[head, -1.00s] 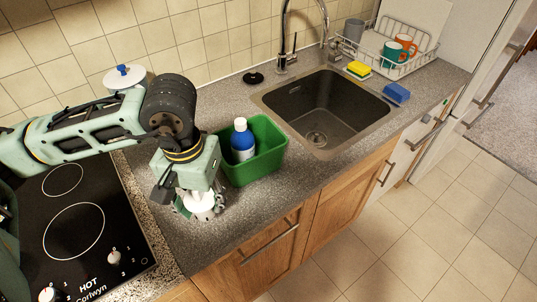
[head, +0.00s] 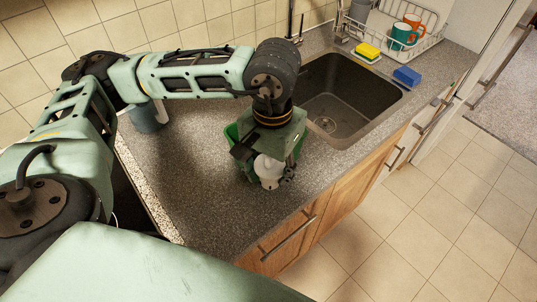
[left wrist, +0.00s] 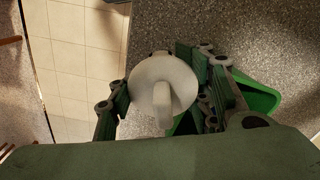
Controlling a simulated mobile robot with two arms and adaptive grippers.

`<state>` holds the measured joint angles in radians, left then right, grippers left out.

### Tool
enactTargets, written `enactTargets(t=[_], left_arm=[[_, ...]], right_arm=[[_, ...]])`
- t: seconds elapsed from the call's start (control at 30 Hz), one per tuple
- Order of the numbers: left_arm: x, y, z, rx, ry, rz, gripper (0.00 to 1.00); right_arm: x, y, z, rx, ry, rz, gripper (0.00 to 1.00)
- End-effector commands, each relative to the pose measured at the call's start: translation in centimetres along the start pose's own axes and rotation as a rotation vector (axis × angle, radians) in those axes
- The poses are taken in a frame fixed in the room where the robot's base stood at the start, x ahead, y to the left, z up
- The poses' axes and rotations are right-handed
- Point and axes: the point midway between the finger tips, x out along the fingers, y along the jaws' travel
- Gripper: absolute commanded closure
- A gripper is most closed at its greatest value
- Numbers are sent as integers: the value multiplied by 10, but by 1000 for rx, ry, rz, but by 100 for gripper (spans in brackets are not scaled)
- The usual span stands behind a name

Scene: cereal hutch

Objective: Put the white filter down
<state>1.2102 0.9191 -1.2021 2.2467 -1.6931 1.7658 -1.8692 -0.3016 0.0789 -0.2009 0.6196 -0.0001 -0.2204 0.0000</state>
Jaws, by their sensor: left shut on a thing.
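The white filter (head: 268,172) hangs below my left gripper (head: 270,180) in the head view, over the grey counter near its front edge. In the left wrist view the filter (left wrist: 162,82) shows as a round white piece with a stem, between the two fingers of the left gripper (left wrist: 165,95). The gripper is shut on it. I cannot tell whether its lower end touches anything. My right gripper is not in view.
A green bin (head: 231,133) is mostly hidden behind my left gripper; its rim also shows in the left wrist view (left wrist: 262,97). The sink (head: 350,95), yellow sponge (head: 367,50), blue sponge (head: 407,76) and dish rack (head: 425,43) lie right.

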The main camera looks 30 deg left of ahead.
Motion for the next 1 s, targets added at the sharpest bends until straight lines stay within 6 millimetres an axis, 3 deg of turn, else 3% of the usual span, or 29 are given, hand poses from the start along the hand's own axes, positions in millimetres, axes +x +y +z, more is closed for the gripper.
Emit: enactTargets(t=[0.17, 0.4, 0.6, 0.67, 0.73, 0.83, 1.0], left_arm=[[-12, -6, -25, 46, 13, -8, 84], [-54, -32, -92, 214, 22, -21, 84], [-81, -53, -128, 353, 7, -8, 84], [-77, -58, -136, 389, 0, 0, 84], [-54, -61, -139, 415, -8, 4, 84], [-36, -62, -140, 423, -4, 4, 84], [-15, -62, -140, 424, -5, 5, 84]], right_arm=[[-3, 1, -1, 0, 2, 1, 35], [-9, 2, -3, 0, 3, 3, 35], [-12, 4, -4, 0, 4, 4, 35], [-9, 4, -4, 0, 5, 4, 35], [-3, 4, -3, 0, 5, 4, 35], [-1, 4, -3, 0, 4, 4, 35], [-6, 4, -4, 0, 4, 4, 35]])
